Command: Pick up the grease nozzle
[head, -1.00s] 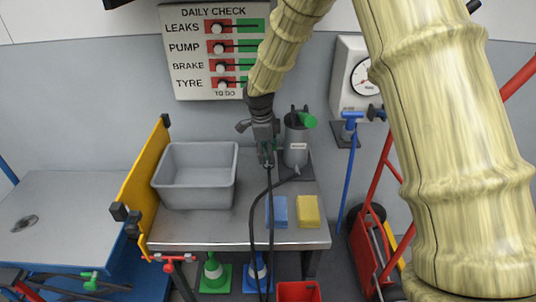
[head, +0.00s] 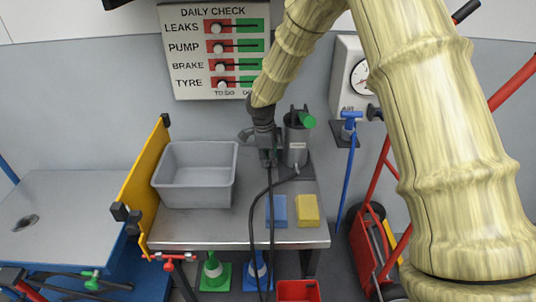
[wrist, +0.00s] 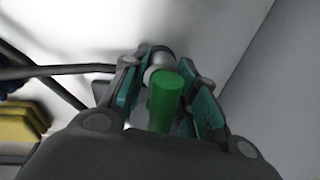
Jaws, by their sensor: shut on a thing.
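My gripper (head: 267,160) is over the back of the metal table, just left of the grey grease pump (head: 297,142) with its green knob. In the wrist view, the teal-padded fingers (wrist: 163,95) are shut on the grease nozzle (wrist: 165,100). Its green part stands between the pads, with a pale grey cylindrical part beyond it. A dark hose (wrist: 70,70) runs off to the left there. In the head view the nozzle is mostly hidden by the fingers. I cannot tell whether it touches the table.
A grey bin (head: 195,200) stands left of my gripper, beside a yellow panel (head: 142,185). Blue (head: 278,211) and yellow (head: 307,210) blocks lie near the table's front. Black hose (head: 252,215) hangs over the front edge. The daily check board (head: 215,50) is on the wall behind.

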